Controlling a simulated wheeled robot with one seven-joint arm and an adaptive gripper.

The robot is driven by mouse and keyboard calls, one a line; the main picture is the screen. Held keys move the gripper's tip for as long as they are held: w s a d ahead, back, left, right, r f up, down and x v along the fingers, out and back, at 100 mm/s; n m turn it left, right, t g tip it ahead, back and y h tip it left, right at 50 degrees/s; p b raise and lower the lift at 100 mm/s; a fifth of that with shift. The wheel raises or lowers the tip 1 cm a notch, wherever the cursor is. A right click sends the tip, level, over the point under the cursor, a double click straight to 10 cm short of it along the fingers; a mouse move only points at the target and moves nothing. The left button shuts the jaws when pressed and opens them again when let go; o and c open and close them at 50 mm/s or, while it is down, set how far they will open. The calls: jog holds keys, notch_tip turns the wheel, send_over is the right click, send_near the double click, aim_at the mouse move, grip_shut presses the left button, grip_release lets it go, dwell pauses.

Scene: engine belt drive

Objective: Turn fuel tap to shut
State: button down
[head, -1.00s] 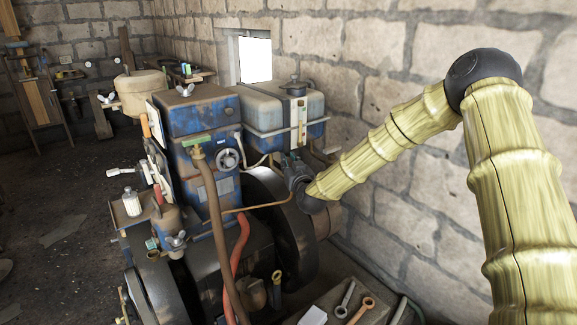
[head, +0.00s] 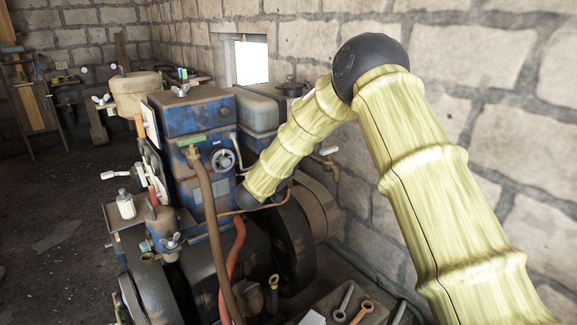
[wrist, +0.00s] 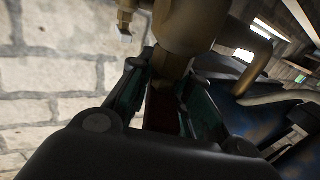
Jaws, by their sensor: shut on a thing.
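In the wrist view a brass body, which looks like the fuel tap (wrist: 192,22), fills the top centre. A narrower brass part (wrist: 172,66) runs down from it between the fingers of my gripper (wrist: 168,88). The two dark green-edged fingers stand either side of this part and are shut on it. A dark red surface shows deeper between the fingers. In the head view my arm reaches down to the blue engine's right side and hides the gripper and the held part. I cannot tell the tap's setting.
The blue engine (head: 190,116) stands at the centre, with a handwheel (head: 223,159) and a brown hose (head: 208,195). A grey-blue tank (head: 258,108) is behind my arm. Another tap (head: 329,153) is near the stone wall. Spanners (head: 344,300) lie at the lower right.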

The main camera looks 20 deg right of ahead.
jog(key=shift+s+d+m+g+h+b, duration=0.15)
jog(key=shift+m+g+h+b, duration=0.1)
jog(key=shift+m+g+h, duration=0.85)
jog(key=shift+s+m+g+h+b, duration=0.15)
jog(key=shift+m+g+h, duration=0.55)
jog(key=shift+m+g, duration=0.8)
jog(key=shift+g, duration=0.6)
jog(key=c, duration=1.3)
grip_release()
jog(key=v, duration=1.2)
jog(key=shift+f, duration=0.1)
